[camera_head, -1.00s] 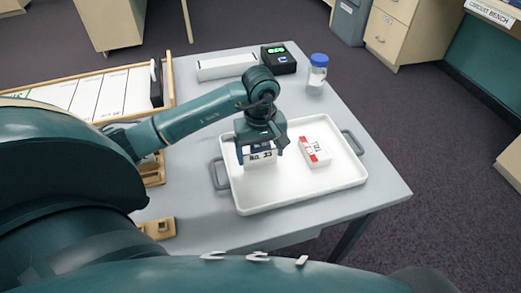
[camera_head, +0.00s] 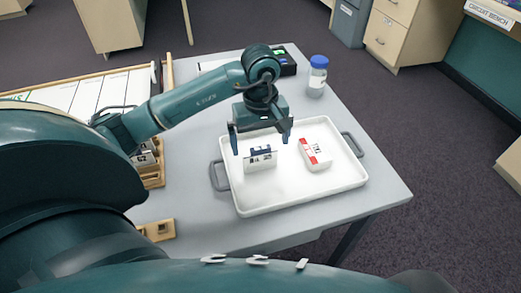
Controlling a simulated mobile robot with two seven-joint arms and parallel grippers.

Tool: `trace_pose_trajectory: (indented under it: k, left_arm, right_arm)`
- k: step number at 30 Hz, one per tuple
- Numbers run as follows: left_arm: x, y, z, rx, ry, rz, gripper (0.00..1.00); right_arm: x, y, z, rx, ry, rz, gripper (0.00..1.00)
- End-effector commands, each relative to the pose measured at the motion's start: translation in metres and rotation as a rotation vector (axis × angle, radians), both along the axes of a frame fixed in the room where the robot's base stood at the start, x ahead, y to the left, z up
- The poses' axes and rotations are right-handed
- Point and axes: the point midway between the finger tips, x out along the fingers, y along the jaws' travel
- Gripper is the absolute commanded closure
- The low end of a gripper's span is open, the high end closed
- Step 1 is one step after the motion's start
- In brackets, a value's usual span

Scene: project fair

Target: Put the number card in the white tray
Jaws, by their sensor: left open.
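The number card (camera_head: 260,161), a small white block with dark figures and a dark blue top band, stands in the left part of the white tray (camera_head: 285,197). My left gripper (camera_head: 261,143) is open above and behind the card, its two fingers spread to either side and apart from it. The fingers partly overlap the tray's far rim in the head view. My right gripper is not in view.
A white and red box (camera_head: 316,155) lies in the tray to the right of the card. A blue-capped jar (camera_head: 317,75) and a black device (camera_head: 288,66) stand at the table's back. Wooden holders (camera_head: 158,229) lie at the left. The front right table is clear.

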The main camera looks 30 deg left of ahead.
Motion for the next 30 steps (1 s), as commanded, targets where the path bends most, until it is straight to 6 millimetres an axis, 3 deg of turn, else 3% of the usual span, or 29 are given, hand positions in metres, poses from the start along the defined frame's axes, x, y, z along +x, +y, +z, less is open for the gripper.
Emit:
trace_pose_trajectory:
  k: [6,11,30]
  left_arm:
    - [0.001,0.0,0.047,0.001,-0.003,0.0,0.0]
    - [0.0,0.0,0.067,0.002,-0.001,0.0,0.0]
    - [0.0,0.0,0.072,0.001,0.001,0.0,0.0]
  right_arm:
    - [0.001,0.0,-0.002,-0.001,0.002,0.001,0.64]
    - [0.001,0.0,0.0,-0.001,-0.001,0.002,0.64]
    - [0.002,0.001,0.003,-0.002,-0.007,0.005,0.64]
